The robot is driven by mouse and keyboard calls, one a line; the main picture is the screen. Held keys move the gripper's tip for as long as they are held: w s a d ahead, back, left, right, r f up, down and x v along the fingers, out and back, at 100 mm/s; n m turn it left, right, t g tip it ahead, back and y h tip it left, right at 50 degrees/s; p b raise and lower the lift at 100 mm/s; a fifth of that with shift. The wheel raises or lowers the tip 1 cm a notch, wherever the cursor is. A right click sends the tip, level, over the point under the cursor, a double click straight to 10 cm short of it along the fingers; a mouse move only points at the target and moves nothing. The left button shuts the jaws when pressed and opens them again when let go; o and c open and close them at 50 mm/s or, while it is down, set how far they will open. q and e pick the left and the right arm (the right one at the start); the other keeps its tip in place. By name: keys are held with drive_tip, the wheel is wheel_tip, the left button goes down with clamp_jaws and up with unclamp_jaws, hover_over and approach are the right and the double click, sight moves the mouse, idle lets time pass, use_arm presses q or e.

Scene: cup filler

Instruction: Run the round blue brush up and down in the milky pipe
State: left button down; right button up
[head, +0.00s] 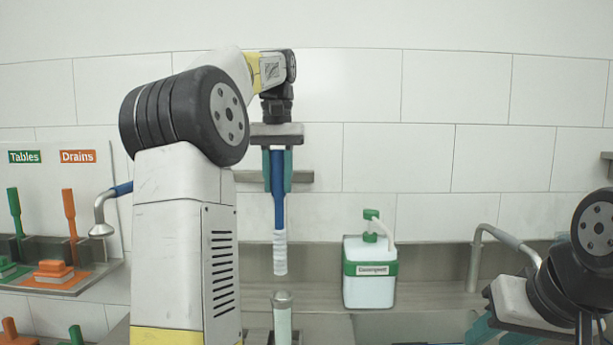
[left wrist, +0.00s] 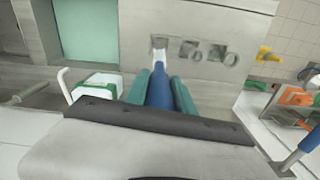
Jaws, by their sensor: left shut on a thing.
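The round brush has a blue handle (head: 279,207) and a white bristle head (head: 280,253), and hangs upright, head down. My left gripper (head: 278,172) is shut on its handle, with teal fingers on either side. The milky pipe (head: 283,318) stands upright below; the brush tip is just above its mouth and apart from it. In the left wrist view the blue handle (left wrist: 160,90) runs between the teal fingers and hides most of what is under it. My right gripper (head: 484,328) is partly seen at the lower right; its opening is unclear.
A white canister (head: 370,272) with a green pump stands right of the pipe. A curved metal tap (head: 477,255) is further right. At left, a board holds green (head: 15,212) and orange (head: 69,212) brushes. A wall shelf (head: 303,176) is behind my left gripper.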

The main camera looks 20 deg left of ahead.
use_arm(q)
drive_tip(key=shift+w+f, duration=0.1)
drive_tip(key=shift+w, duration=0.3)
hover_over(281, 260)
drive_tip(key=w, duration=0.1)
drive_tip(key=shift+w+a+f, duration=0.1)
drive_tip(key=shift+a+f, duration=0.05)
drive_tip(key=shift+f, duration=2.65)
drive_tip(key=shift+a+f, duration=0.15)
drive_tip(key=shift+f, duration=2.65)
drive_tip(key=shift+f, duration=4.25)
drive_tip(key=shift+r, duration=4.3)
drive_tip(key=shift+f, duration=4.3)
drive_tip(key=shift+r, duration=0.1)
